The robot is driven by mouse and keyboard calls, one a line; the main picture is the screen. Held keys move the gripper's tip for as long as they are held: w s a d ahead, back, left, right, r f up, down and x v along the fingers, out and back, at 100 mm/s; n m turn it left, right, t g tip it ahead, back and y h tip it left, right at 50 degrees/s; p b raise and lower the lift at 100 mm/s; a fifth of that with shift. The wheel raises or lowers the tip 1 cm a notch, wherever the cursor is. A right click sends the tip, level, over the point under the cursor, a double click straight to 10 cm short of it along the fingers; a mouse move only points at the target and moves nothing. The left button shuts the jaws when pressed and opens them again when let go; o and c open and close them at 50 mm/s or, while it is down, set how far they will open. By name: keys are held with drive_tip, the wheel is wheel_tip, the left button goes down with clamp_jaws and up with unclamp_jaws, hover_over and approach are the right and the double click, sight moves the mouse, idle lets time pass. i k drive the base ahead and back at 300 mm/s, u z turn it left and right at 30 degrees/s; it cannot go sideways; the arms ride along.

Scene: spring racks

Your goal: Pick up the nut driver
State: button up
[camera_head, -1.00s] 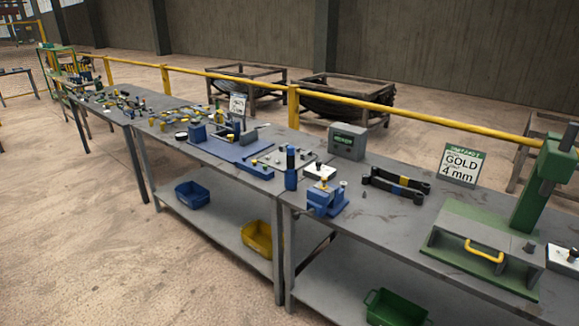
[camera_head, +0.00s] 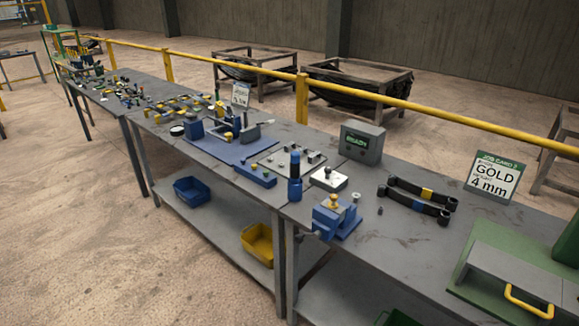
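My gripper is not in view.
A grey box with a green display (camera_head: 362,143), dark linked bars (camera_head: 417,194) and a job card reading GOLD 4 mm (camera_head: 495,178) stand on the bench. A yellow rail (camera_head: 400,107) runs behind. Blue (camera_head: 191,191) and yellow (camera_head: 257,245) bins sit on the lower shelf. The floor in front is clear.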

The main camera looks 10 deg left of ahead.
sight(295, 156)
drive_tip(key=i, duration=0.65)
drive_tip(key=u, duration=0.05)
drive_tip(key=k, duration=0.2)
drive_tip(key=u, duration=2.9)
drive_tip(key=i, duration=0.45)
